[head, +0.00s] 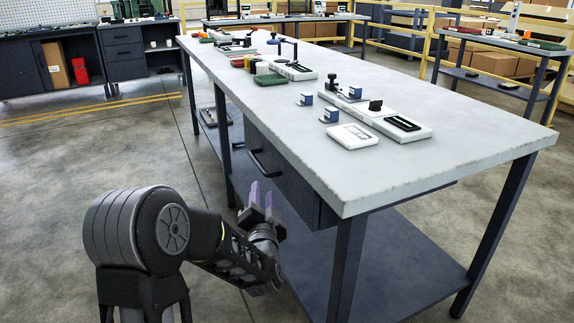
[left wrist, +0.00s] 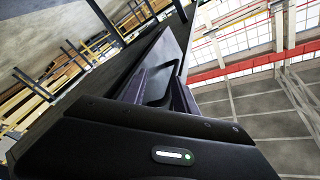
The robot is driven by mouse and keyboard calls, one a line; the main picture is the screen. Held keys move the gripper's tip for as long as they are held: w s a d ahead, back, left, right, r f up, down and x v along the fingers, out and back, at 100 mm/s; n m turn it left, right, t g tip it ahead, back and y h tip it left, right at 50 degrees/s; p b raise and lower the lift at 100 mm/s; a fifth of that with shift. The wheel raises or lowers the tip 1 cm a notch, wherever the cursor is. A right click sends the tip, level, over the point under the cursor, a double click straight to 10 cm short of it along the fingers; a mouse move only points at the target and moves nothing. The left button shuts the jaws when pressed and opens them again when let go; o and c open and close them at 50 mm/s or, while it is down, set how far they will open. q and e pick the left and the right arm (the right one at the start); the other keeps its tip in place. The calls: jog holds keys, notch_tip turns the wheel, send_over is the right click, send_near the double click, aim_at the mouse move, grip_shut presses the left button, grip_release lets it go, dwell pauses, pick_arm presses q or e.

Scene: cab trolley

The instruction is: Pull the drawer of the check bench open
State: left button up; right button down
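The check bench (head: 420,168) has a pale grey top and dark legs. Its dark drawer (head: 295,188) hangs under the near left side and looks shut. A dark bar handle (head: 258,164) sits on the drawer front; it also shows in the left wrist view (left wrist: 153,92), between the lines of the fingers. My left gripper (head: 263,197) points up towards the handle, with its purplish fingertips apart. It seems just short of the handle; I see no clear contact. The fingers show dark in the left wrist view (left wrist: 157,96). My right gripper is out of view.
Gauges, small blue blocks and a white device (head: 352,136) stand on the bench top. A lower shelf (head: 385,270) spans the legs. The floor (head: 110,150) left of the bench is clear. Other benches and yellow railings stand behind.

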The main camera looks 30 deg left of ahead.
aim_at(259, 163)
pick_arm(q)
jog(key=shift+a+r+m+y, duration=0.15)
jog(key=shift+r+m+y, duration=0.25)
jog(key=shift+r+m, duration=0.25)
jog(key=shift+a+r+m+y, duration=0.1)
jog(key=shift+r+m+y, duration=0.3)
jog(key=shift+r+m, duration=0.25)
jog(key=shift+b+x, duration=0.6)
jog(key=shift+x, duration=3.3)
jog(key=shift+d+r, duration=0.1)
jog(key=shift+c, duration=0.4)
jog(key=shift+s, duration=0.1)
grip_shut()
